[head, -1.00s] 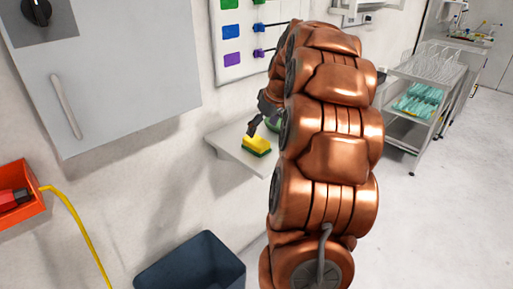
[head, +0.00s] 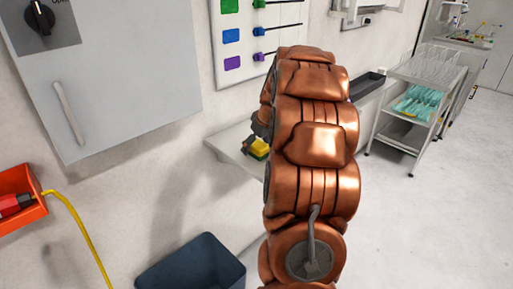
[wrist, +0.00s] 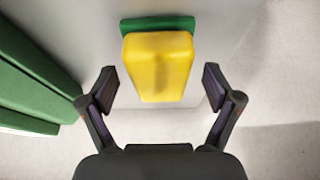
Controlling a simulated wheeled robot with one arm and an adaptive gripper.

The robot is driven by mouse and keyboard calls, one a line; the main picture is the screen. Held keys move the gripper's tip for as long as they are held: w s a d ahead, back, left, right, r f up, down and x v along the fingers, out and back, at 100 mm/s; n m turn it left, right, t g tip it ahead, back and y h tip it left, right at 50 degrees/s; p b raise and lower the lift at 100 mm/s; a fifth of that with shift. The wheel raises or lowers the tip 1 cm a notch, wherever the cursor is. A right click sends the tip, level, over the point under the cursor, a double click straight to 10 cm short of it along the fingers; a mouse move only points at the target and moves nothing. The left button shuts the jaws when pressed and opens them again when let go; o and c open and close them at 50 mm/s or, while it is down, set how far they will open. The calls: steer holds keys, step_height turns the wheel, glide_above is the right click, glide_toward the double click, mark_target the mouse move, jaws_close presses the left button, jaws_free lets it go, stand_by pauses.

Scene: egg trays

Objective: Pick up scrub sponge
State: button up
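The scrub sponge (head: 257,148) is yellow with a green layer, and it lies on a small white wall shelf (head: 228,147). In the wrist view the sponge (wrist: 158,68) is ahead of my gripper (wrist: 160,85), roughly centred between the two fingers. The fingers are spread wide, with gaps on both sides of the sponge, so my gripper is open and empty. In the head view my copper arm hides most of the gripper and part of the shelf; a dark part of the gripper shows beside the sponge.
A green object (wrist: 30,75) stands close on the left in the wrist view. In the head view a dark bin (head: 190,268) is below the shelf, an orange box (head: 22,205) is at left, and a wire-rack cart (head: 415,100) is at right. Open floor lies at right.

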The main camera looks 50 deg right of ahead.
mark_target(256, 142)
steer(key=c, duration=1.2)
steer(key=shift+r, duration=0.15)
steer(key=shift+r+b, duration=0.4)
steer(key=shift+r, duration=1.15)
steer(key=s+a+b, duration=0.1)
steer(key=s+a, duration=0.2)
steer(key=a, duration=0.4)
steer(key=s+a+r+b, duration=0.1)
steer(key=s+a, duration=0.2)
steer(key=a, duration=0.4)
steer(key=shift+s+a+r, duration=0.15)
steer(key=shift+a+r, duration=0.15)
steer(key=shift+a, duration=0.05)
